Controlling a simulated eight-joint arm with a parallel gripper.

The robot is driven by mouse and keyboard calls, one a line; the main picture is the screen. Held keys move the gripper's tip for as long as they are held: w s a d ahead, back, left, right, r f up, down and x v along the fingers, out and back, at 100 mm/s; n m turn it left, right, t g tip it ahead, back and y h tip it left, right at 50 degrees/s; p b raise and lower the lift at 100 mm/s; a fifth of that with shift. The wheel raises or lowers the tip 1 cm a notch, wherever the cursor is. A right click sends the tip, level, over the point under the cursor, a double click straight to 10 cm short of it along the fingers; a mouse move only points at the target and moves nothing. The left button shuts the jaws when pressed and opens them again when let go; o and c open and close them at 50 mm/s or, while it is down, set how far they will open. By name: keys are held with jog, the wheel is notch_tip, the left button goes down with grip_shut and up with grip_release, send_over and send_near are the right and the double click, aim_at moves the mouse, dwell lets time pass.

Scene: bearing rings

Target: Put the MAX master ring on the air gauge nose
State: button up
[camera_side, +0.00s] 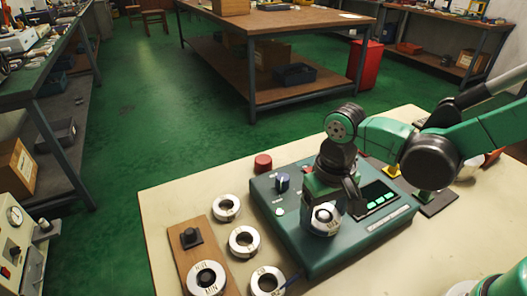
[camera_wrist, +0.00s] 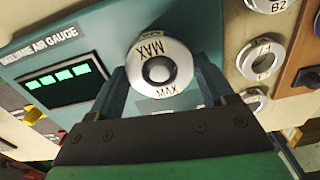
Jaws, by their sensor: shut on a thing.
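The MAX master ring (camera_wrist: 178,50) is a bright steel ring marked MAX. In the wrist view it sits between the two fingers of my gripper (camera_wrist: 162,84), which is shut on it. The air gauge nose (camera_wrist: 159,69) shows as a dark round with a pale tip inside the ring's bore. The ring is around the nose in this view; I cannot tell how far down it sits. In the side view the ring (camera_side: 325,226) is low over the front of the green air gauge (camera_side: 292,235), under my gripper (camera_side: 327,203), which partly hides it.
A wooden board (camera_side: 215,251) left of the gauge holds a MIN ring (camera_side: 207,279) and a bare black post (camera_side: 192,237). Loose rings (camera_side: 227,207), (camera_side: 244,241), (camera_side: 266,282) lie between board and gauge.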

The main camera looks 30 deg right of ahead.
dwell(0.3)
jog(key=o, duration=1.5)
jog(key=shift+c, duration=0.2)
jog(key=shift+r, duration=3.75)
jog(key=d+r+n+t, duration=0.1)
jog(key=d+t, duration=0.6)
jog(key=d, duration=0.2)
jog(key=shift+d, duration=0.25)
